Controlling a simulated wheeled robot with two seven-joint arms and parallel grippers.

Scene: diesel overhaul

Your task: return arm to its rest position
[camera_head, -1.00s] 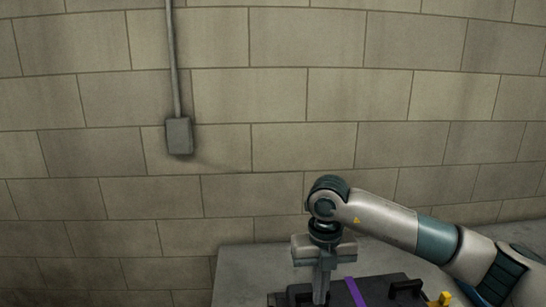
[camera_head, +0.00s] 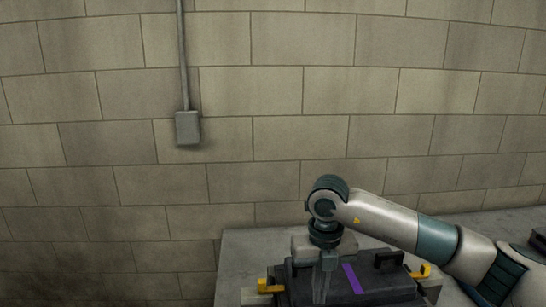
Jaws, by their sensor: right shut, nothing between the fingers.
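My right arm comes in from the right edge. Its gripper (camera_head: 321,282) points straight down, shut and empty, in front of a dark case (camera_head: 380,285). The case has a purple stripe (camera_head: 353,279) across its top, a black handle-like part and yellow parts at its left and right sides. The fingers overlap the case's left part in the picture; I cannot tell whether they touch it. My left gripper is not in view.
The case sits on a grey worktop (camera_head: 245,245) against a block wall (camera_head: 280,90). A grey electrical box (camera_head: 187,128) with a conduit (camera_head: 182,55) is on the wall. The space above the worktop's left part is clear.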

